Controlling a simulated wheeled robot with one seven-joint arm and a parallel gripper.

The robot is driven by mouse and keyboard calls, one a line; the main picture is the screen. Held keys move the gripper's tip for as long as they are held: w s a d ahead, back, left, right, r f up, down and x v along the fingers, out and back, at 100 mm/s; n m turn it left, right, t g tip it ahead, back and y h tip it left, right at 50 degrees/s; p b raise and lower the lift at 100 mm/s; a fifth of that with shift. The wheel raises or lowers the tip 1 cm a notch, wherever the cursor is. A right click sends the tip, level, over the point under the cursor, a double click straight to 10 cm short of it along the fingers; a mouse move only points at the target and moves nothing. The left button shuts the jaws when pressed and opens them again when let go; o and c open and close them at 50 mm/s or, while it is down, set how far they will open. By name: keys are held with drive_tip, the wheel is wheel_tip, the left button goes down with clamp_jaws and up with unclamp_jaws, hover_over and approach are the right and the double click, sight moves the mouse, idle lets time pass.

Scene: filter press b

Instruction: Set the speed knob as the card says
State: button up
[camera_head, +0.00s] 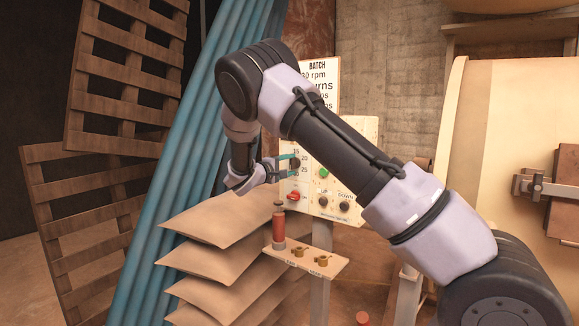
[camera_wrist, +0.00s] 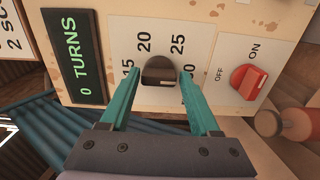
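The dark speed knob (camera_wrist: 158,71) sits on a white dial plate (camera_wrist: 157,30) marked 15, 20, 25 and a partly hidden number ending in 0. Its pointer direction is not clear. My gripper (camera_wrist: 159,74) has its two teal fingers on either side of the knob, with a thin gap at the right finger; contact at the left is hard to tell. In the head view my gripper (camera_head: 277,165) is at the panel's left side. The batch card (camera_head: 317,68) stands above the panel; it seems to read "30 rpm", its first digit partly hidden by my arm.
A red switch (camera_wrist: 249,81) between OFF and ON is right of the dial. A display (camera_wrist: 78,58) reads 0 TURNS. UP and DOWN buttons (camera_head: 333,203) are lower on the panel. A shelf (camera_head: 310,262) with a red-bodied item and brass pieces, and stacked sacks (camera_head: 225,215), lie below.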

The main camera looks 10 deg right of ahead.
drive_tip(key=shift+o, duration=0.6)
drive_tip(key=v, duration=1)
drive_tip(key=shift+s+a, duration=0.2)
drive_tip(key=shift+s, duration=0.1)
